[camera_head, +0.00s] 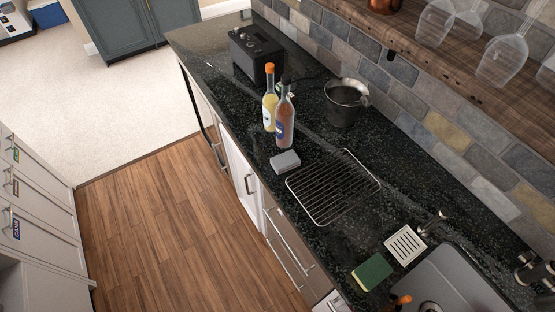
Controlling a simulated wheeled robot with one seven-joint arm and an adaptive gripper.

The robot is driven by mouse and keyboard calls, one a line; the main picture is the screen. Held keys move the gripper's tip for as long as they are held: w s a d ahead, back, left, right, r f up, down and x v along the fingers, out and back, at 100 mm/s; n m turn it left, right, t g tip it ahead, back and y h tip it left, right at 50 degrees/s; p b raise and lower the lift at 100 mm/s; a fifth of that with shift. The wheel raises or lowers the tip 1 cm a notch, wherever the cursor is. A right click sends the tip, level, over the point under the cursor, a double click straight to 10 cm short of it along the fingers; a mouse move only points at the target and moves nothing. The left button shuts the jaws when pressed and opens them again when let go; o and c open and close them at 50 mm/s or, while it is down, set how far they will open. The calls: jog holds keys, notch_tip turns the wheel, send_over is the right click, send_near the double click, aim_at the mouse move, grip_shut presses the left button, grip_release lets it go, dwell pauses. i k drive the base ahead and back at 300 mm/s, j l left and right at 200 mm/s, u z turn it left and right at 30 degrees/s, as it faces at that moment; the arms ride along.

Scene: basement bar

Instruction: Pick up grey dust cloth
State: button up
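A small light grey folded block (285,161), which looks like the grey dust cloth, lies on the dark speckled counter (232,116) near its front edge. It sits just in front of two bottles and left of a wire rack, apart from the rack. Nothing covers it. My gripper does not show in this view.
A bottle with an orange cap (269,105) and a bottle with a dark cap (285,122) stand close behind the cloth. The wire rack (333,187), a dark bucket (344,103), a green sponge (373,272) and a sink (450,280) share the counter. The wooden floor (150,225) is clear.

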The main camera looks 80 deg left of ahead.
aim_at(283, 162)
jog(key=k+l+u, duration=0.1)
jog(key=u, duration=2.5)
jog(key=z, duration=2.05)
jog(key=u, duration=2.05)
jog(key=i+j+z, duration=0.15)
jog(key=i+j, duration=0.5)
